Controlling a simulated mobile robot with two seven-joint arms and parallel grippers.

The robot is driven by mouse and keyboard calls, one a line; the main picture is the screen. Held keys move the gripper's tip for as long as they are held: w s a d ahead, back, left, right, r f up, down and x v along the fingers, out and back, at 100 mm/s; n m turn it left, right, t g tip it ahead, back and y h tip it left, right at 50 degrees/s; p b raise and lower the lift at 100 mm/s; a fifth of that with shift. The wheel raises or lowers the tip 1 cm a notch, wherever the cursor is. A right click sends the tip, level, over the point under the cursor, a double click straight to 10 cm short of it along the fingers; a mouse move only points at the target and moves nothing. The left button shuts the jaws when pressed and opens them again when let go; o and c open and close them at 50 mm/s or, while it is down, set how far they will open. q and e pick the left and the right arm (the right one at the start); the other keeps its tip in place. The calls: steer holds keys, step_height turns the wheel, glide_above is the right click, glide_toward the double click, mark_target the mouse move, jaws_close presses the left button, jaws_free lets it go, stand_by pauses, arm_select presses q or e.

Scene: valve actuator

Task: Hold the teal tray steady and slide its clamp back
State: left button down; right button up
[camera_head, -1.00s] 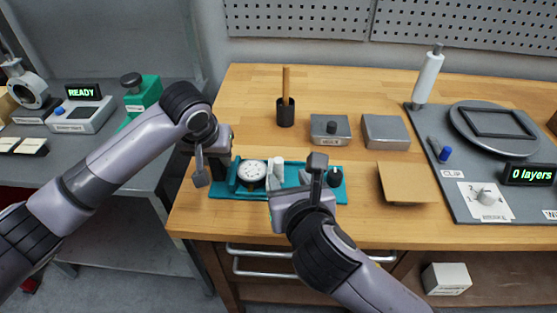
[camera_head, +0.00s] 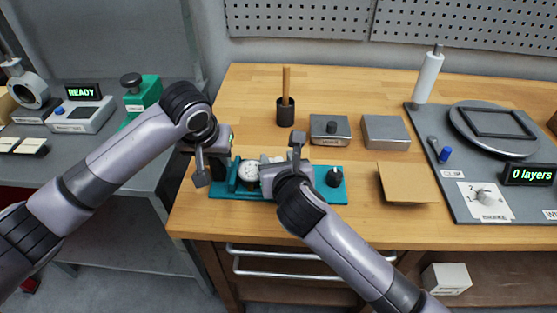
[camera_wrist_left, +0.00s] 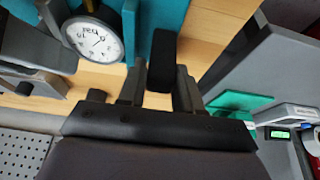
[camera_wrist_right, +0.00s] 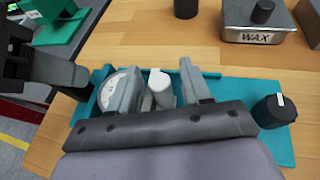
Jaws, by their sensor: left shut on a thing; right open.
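The teal tray (camera_head: 320,195) lies on the wooden bench and also shows in the right wrist view (camera_wrist_right: 235,90). It carries a round white dial (camera_wrist_right: 115,90) at the left, a white-topped post (camera_wrist_right: 161,88) that looks like the clamp, and a black knob (camera_wrist_right: 273,110) at the right. My left gripper (camera_head: 214,158) is at the tray's left end, shut on a black upright block (camera_wrist_left: 163,60). My right gripper (camera_wrist_right: 158,82) is open, with its fingers on either side of the white-topped post. Contact cannot be told. In the head view my right arm hides much of the tray's middle.
Behind the tray stand a black cup with a wooden stick (camera_head: 286,110), a grey wax box (camera_head: 330,130) and another grey box (camera_head: 385,132). A tan board (camera_head: 406,183) lies to the right. The bench's front edge runs close to the tray.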

jaws_close()
arm_select(q)
steer(key=shift+a, duration=0.1)
arm_select(e)
steer(key=shift+d, duration=2.7)
steer(key=shift+w, duration=0.1)
jaws_free()
steer(key=shift+a, duration=0.1)
steer(key=shift+s, duration=0.2)
steer(key=v, duration=1.1)
steer(key=shift+s+r, duration=0.25)
steer(key=shift+r, duration=0.05)
